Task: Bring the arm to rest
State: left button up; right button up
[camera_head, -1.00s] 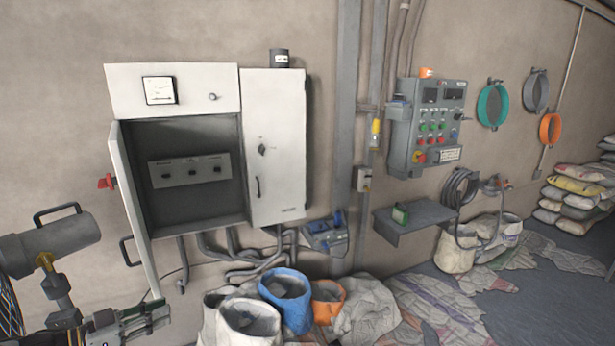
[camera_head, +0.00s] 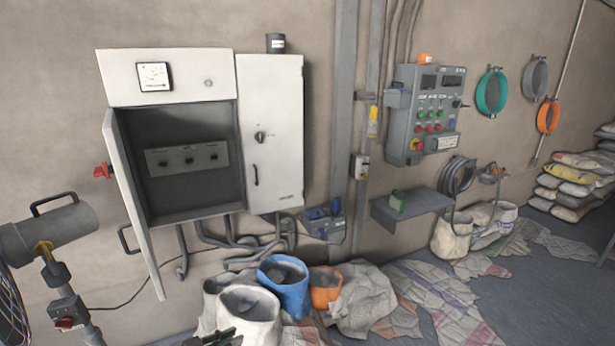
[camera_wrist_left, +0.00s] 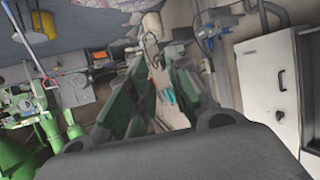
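My left gripper (camera_head: 217,339) shows only as a small dark piece at the bottom edge of the head view, in front of the white sack; most of the arm is out of the picture. In the left wrist view its two dark green fingers (camera_wrist_left: 155,60) stand apart. The wall and a teal ring show between them, and I see nothing held. My right gripper is in neither view.
An open white cabinet (camera_head: 268,130) hangs on the wall, its door swung outward. White, blue (camera_head: 287,292) and orange sacks stand below it. A fan-like machine (camera_head: 45,235) is at the left. A grey shelf (camera_head: 412,208) and control panel (camera_head: 425,110) are further right.

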pick_arm(q)
jog(key=shift+s+d+f+n+g+y, duration=0.6)
jog(key=shift+s+d+f+n+y, duration=1.1)
jog(key=shift+s+y, duration=0.9)
jog(key=s+a+f+n+g+y, duration=0.25)
jog(key=s+a+g, duration=0.3)
jog(key=s, duration=0.55)
notch_tip(320, 180, down, 34)
jog(key=s+f+b, duration=0.1)
jog(key=s, duration=0.2)
jog(key=s+a+f+g, duration=0.1)
jog(key=s+a+f, duration=0.1)
jog(key=s+f, duration=0.8)
jog(key=s+a+f+g+b, duration=0.1)
jog(key=s+a+f, duration=0.1)
jog(key=s+f, duration=0.8)
jog(key=shift+s+a+y+b, duration=0.3)
jog(key=shift+s+y, duration=0.15)
jog(key=shift+s, duration=0.4)
